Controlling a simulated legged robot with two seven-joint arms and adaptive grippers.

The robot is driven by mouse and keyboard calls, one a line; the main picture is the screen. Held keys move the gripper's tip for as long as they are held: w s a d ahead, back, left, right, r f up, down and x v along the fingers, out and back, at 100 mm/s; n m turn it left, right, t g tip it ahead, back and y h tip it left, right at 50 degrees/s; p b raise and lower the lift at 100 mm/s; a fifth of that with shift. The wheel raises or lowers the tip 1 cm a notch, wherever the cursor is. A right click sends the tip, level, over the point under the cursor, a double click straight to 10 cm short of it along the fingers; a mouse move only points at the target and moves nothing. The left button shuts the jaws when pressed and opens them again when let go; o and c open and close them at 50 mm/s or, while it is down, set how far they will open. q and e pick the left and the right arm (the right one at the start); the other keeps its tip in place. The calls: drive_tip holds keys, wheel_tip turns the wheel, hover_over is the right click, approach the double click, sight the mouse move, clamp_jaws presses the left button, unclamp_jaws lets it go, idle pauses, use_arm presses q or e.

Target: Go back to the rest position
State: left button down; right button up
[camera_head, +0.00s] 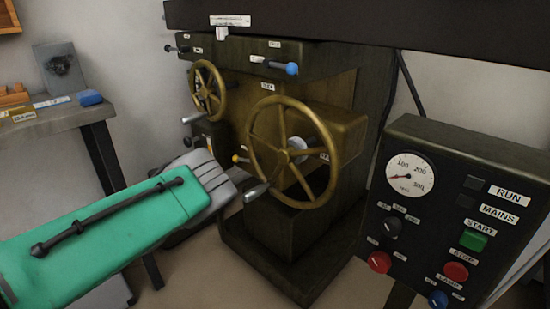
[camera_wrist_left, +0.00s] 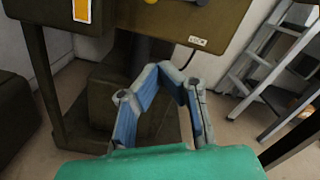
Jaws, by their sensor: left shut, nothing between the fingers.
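My left arm (camera_head: 110,235), with a green cover, comes in from the left in the head view and ends in front of the machine's lower left side. My left gripper (camera_wrist_left: 165,69) shows in the wrist view, its blue-padded fingers shut with nothing between them. It is in front of the machine's dark base and seems apart from it. In the head view its fingertips cannot be made out. My right gripper is in neither view.
A machine has a large brass handwheel (camera_head: 293,110) and a smaller one (camera_head: 207,90) close to my left arm. A control panel (camera_head: 440,215) stands at right. A workbench (camera_head: 55,122) is at left. A stepladder (camera_wrist_left: 270,60) shows in the wrist view.

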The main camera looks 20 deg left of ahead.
use_arm(q)
drive_tip(key=s+a+f+n+g+y, duration=0.1)
drive_tip(key=s+f+n+g+y, duration=0.4)
drive_tip(key=s+f+n+y, duration=0.75)
drive_tip(key=s+d+f+n+g+h, duration=0.25)
drive_tip(key=s+d+n+g, duration=0.2)
drive_tip(key=s+n, duration=0.35)
drive_tip(key=s+d+f+n+g+h, duration=0.1)
drive_tip(key=s+d+n+g+h, duration=0.25)
drive_tip(key=s+d+n, duration=0.4)
drive_tip(key=s+d+r+n+g, duration=0.2)
drive_tip(key=s+d+n+g, duration=0.3)
drive_tip(key=s, duration=0.6)
wheel_tip(320, 180, up, 13)
drive_tip(key=t+p, duration=0.1)
drive_tip(key=p, duration=1.1)
drive_tip(key=shift+s+d+f+n, duration=0.2)
drive_tip(key=shift+d+n, duration=0.1)
drive_tip(key=shift+w+h, duration=0.15)
drive_tip(key=shift+h, duration=0.1)
